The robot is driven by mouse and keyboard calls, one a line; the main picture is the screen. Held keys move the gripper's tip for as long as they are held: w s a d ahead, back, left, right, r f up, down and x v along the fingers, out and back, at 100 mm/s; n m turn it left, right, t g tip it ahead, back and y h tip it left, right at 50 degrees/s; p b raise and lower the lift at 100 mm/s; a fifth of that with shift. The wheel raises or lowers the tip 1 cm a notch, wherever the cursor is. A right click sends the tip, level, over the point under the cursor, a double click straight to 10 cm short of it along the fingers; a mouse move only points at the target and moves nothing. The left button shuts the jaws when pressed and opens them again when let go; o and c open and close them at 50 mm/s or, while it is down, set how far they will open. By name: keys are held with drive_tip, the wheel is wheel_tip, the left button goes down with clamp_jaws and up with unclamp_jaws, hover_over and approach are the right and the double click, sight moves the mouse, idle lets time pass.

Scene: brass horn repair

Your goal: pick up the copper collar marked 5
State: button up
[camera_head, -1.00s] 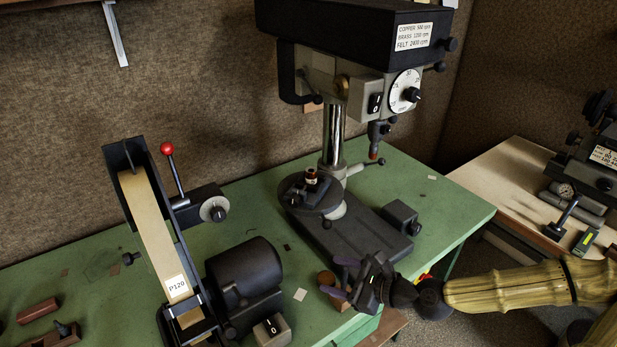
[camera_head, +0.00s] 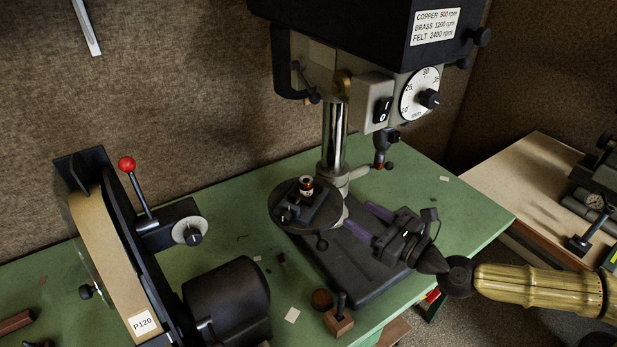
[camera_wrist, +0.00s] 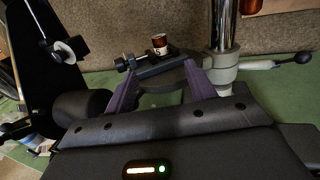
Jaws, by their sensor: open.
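The copper collar (camera_head: 306,186) stands upright in a small dark vise (camera_head: 313,207) on the round table (camera_head: 283,222) of the drill press. In the wrist view the collar (camera_wrist: 160,44) shows a pale band with a dark mark that looks like a 5, and it sits above the vise (camera_wrist: 150,66). My gripper (camera_head: 366,222) is open and empty, with purple fingers, to the right of the round table in the head view. In the wrist view its fingers (camera_wrist: 160,82) are spread, and the collar appears beyond and between them, apart from both.
The drill press column (camera_head: 334,140) rises behind the round table, with the drill spindle (camera_head: 380,150) to its right. A belt sander (camera_head: 115,260) with a red-knobbed lever (camera_head: 127,164) stands at left. A small wooden block (camera_head: 338,321) lies near the bench's front edge.

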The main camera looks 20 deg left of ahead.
drive_tip(key=p, duration=0.4)
approach(310, 185)
drive_tip(key=x, duration=0.5)
drive_tip(key=shift+w+a, duration=0.1)
drive_tip(key=shift+a, duration=0.2)
drive_tip(key=shift+w+a, duration=0.25)
drive_tip(key=shift+a, duration=0.15)
